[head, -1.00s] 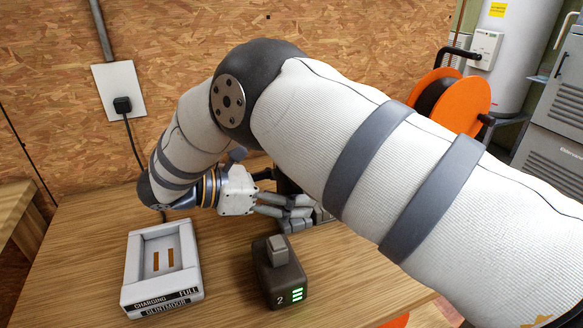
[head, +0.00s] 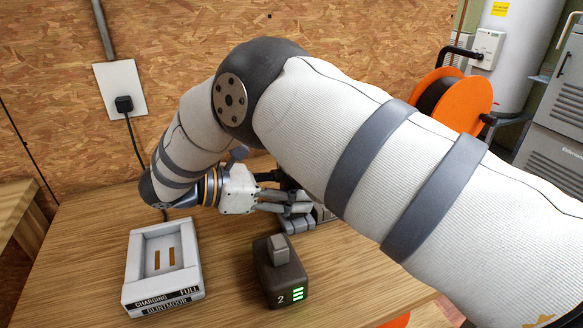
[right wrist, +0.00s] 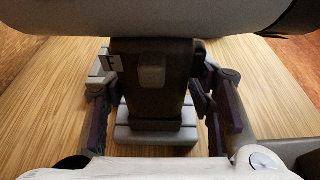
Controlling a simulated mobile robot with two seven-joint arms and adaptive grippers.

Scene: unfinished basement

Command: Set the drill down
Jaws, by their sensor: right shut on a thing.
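My right gripper (head: 287,208) reaches behind my own forearm, low over the workbench, and is shut on the drill. In the head view the drill is mostly hidden by my arm and fingers; only a dark bit (head: 288,183) shows. In the right wrist view the drill's dark brown body (right wrist: 152,85) stands between the two fingers of the gripper (right wrist: 158,110), upright, with a pale grey slab-like part (right wrist: 155,137) at its lower end. I cannot tell whether the drill touches the bench top. My left gripper is not in view.
A dark battery marked 2 (head: 281,285) with green bars stands on the wooden bench (head: 225,262) in front of the gripper. A white charger (head: 135,265) sits to the left, its cord running to a wall outlet. Bare bench lies between them. An orange reel (head: 472,103) stands behind.

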